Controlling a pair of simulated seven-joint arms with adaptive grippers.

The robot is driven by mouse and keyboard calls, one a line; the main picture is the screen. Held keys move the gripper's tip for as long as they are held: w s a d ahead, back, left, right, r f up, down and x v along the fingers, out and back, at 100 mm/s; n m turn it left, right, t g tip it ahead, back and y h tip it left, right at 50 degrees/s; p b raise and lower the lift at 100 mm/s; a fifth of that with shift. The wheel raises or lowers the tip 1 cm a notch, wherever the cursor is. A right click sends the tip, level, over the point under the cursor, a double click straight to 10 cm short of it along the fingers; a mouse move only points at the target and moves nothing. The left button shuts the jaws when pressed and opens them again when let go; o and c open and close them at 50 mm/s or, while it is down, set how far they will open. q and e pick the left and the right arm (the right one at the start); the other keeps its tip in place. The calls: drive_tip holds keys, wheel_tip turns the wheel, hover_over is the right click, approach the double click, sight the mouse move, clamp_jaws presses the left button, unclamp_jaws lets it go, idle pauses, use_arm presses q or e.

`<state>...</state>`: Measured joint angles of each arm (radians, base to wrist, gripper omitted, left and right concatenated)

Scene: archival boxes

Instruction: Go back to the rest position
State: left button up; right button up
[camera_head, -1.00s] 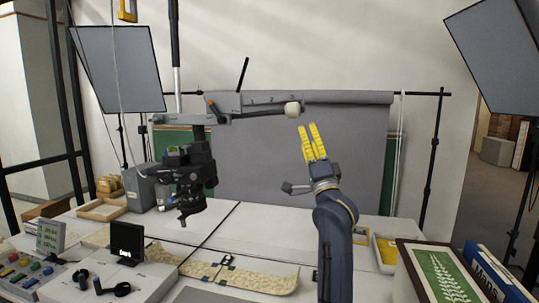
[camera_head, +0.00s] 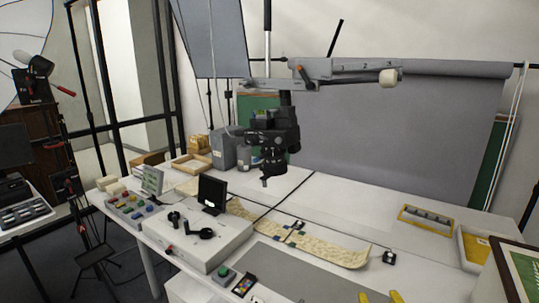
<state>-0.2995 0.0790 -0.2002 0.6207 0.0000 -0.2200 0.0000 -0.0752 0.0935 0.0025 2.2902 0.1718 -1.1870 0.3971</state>
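Only the two yellow fingertips of my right gripper (camera_head: 380,297) show, at the bottom edge right of centre. The tips stand apart with a gap between them and nothing seen in it. The rest of that gripper and its arm are out of view. My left gripper is not in view. The white work table (camera_head: 330,200) spreads out behind the fingertips.
A camera (camera_head: 272,140) hangs over the table from a grey arm (camera_head: 330,75). A long patterned strip (camera_head: 335,248) lies on the table. A control console (camera_head: 200,238) with a small black screen (camera_head: 212,192) stands left.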

drive_tip(key=s+d+f+n+g+h, duration=0.1)
drive_tip(key=s+f+n+g, duration=0.1)
drive_tip(key=s+f, duration=0.5)
drive_tip(key=s+f+n+g, duration=0.2)
drive_tip(key=s+n, duration=0.1)
drive_tip(key=s, duration=0.7)
drive_tip(key=s+d+f+n+g+h, duration=0.1)
drive_tip(key=s+f+n+g, duration=0.15)
drive_tip(key=s+f, duration=0.45)
drive_tip(key=s+a+f+g+y, duration=0.1)
drive_tip(key=s+a+f, duration=0.1)
drive_tip(key=f, duration=0.8)
drive_tip(key=s+a+f+g+y, duration=0.1)
drive_tip(key=s+a+f, duration=0.1)
drive_tip(key=f, duration=0.9)
drive_tip(key=s+a+f+g+y, duration=0.1)
drive_tip(key=s+a+f, duration=0.1)
drive_tip(key=f, duration=0.8)
drive_tip(key=s+f+m+g+y, duration=0.1)
drive_tip(key=s+f+m+g, duration=0.2)
drive_tip(key=s+f, duration=1.5)
drive_tip(key=shift+s+f, duration=0.25)
drive_tip(key=shift+s, duration=1)
drive_tip(key=shift+m, duration=0.25)
